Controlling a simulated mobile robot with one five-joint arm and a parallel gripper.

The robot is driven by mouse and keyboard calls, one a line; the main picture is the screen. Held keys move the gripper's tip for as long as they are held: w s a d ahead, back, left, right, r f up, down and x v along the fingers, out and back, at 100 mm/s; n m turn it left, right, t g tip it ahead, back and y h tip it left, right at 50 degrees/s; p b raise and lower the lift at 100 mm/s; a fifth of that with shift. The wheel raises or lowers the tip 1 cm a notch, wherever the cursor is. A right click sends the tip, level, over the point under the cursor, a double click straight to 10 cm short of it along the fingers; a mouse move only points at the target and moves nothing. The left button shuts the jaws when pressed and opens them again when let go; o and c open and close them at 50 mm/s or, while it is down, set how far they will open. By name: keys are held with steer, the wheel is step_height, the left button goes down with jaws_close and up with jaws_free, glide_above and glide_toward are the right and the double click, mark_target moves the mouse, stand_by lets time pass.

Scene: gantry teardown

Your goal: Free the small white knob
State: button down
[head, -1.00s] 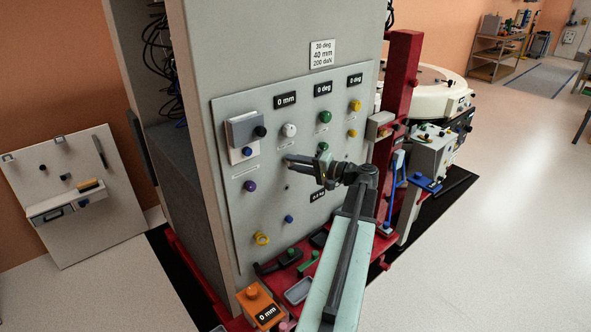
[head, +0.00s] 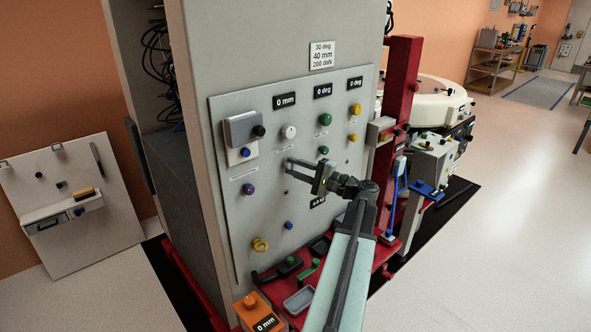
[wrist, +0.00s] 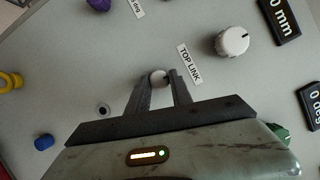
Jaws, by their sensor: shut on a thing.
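The small white knob (wrist: 158,76) shows in the wrist view, between my fingertips and close to the "TOP LINK" label (wrist: 189,62). My gripper (head: 289,165) reaches the grey panel (head: 268,219) from the right in the head view. Its two dark fingers also show in the wrist view (wrist: 160,85), shut on the small white knob. The fingers hide the sides of the knob. In the head view the knob cannot be made out clearly. Whether it is still seated in the panel cannot be told.
A larger white knob (head: 288,131) sits above my gripper. Green (head: 325,119), yellow (head: 355,110), purple (head: 248,189) and blue (head: 288,225) knobs surround it. A grey box (head: 243,129) juts out at upper left. A grey tray (head: 299,301) and an orange box (head: 258,312) stand below.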

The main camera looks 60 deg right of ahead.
stand_by(0.3)
steer(key=c, duration=1.1)
jaws_free()
steer(key=shift+c, duration=0.2)
steer(key=s, duration=0.7)
steer(key=shift+s+d+f+b, duration=0.2)
steer(key=shift+s+f+b, duration=0.15)
steer(key=shift+s+f, duration=0.1)
